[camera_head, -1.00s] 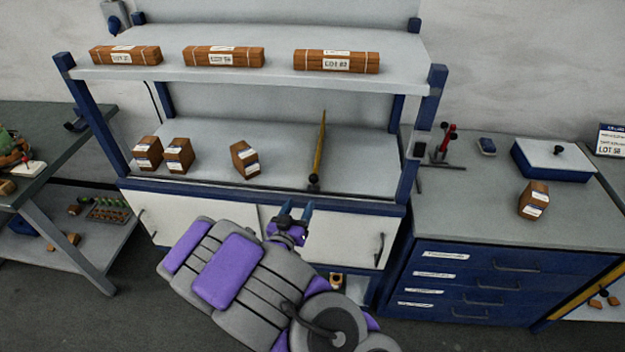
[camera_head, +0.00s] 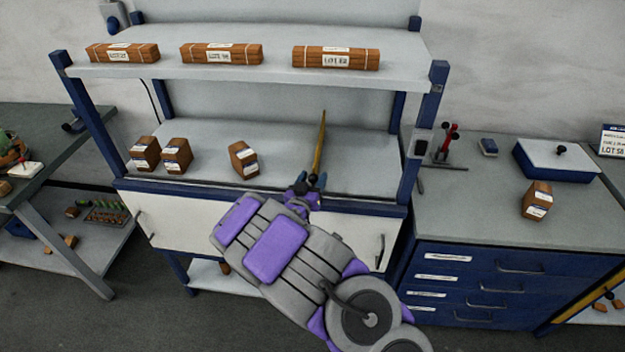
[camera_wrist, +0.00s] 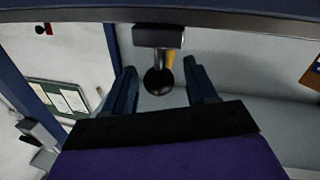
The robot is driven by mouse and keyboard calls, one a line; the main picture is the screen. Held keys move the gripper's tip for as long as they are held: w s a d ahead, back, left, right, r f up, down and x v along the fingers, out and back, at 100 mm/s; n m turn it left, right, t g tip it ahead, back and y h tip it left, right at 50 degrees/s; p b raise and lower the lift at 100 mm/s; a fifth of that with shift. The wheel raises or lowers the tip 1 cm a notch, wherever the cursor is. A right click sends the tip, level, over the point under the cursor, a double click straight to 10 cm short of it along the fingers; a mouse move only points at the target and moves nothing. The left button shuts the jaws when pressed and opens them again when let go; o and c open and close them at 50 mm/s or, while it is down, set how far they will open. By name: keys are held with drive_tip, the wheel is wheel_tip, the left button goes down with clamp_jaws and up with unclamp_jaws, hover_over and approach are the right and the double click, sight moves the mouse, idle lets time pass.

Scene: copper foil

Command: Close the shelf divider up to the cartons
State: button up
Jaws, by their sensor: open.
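The shelf divider (camera_head: 319,150) is a thin yellow upright plate on the lower shelf, right of the cartons, with a dark round knob at its front. The knob (camera_wrist: 158,80) shows in the wrist view between the open fingers of my gripper (camera_wrist: 160,88); I cannot tell whether they touch it. In the head view my gripper (camera_head: 308,186) is at the shelf's front edge, by the divider's front end. Three brown cartons stand on this shelf: one (camera_head: 243,160) nearest the divider, with a gap between, and two (camera_head: 177,156) (camera_head: 145,154) at the left.
Long brown packs (camera_head: 336,58) lie on the upper shelf (camera_head: 270,78) above. A blue post (camera_head: 412,165) bounds the lower shelf (camera_head: 365,172) at right. A drawer bench (camera_head: 460,215) with a carton (camera_head: 537,200) stands right; another table (camera_head: 60,135) stands left.

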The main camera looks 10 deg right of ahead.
drive_tip(key=shift+w+d, duration=0.15)
drive_tip(key=shift+w, duration=0.1)
clamp_jaws()
idle(0.5)
